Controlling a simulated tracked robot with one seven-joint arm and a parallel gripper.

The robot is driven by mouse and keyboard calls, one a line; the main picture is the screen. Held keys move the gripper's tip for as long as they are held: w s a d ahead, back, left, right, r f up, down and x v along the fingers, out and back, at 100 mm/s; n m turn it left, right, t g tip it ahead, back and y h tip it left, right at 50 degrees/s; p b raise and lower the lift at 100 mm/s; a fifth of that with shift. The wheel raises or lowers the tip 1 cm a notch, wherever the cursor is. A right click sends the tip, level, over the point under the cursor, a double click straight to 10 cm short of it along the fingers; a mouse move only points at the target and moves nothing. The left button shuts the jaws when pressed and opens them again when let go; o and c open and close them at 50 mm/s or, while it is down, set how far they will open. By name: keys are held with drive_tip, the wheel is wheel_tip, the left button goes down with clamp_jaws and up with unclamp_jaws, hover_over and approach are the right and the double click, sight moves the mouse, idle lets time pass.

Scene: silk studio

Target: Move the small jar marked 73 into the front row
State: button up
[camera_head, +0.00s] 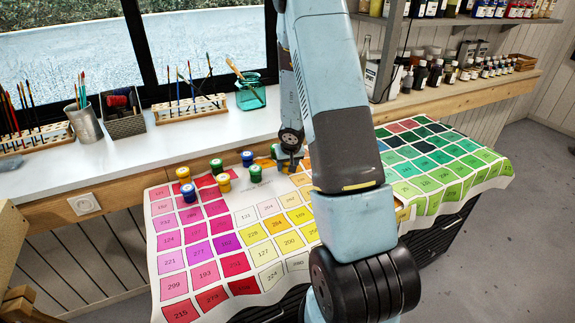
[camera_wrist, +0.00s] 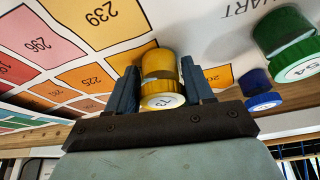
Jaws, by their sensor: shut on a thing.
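The small yellow jar marked 73 (camera_wrist: 158,64) sits between my gripper's fingers (camera_wrist: 160,80) in the wrist view, its white numbered lid facing the camera. My gripper is shut on it. In the head view my gripper (camera_head: 288,152) is at the back edge of the colour chart, right of the other jars; the held jar is mostly hidden there. The other small jars stand in a loose group: yellow (camera_head: 183,174), blue (camera_head: 189,192), green (camera_head: 216,165), yellow (camera_head: 223,182), blue (camera_head: 247,158) and green (camera_head: 255,173). I cannot tell whether the held jar touches the chart.
The colour chart cloth (camera_head: 250,189) drapes over the table. Behind it a white sill (camera_head: 120,163) holds brush racks (camera_head: 190,108), a metal cup (camera_head: 84,124) and a teal glass jar (camera_head: 250,92). In the wrist view a green jar (camera_wrist: 283,38) and a blue jar (camera_wrist: 258,84) stand to the right.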

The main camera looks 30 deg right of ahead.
idle(0.3)
drive_tip(key=o, duration=1.1)
drive_tip(key=shift+f, duration=0.1)
drive_tip(key=shift+c, duration=0.2)
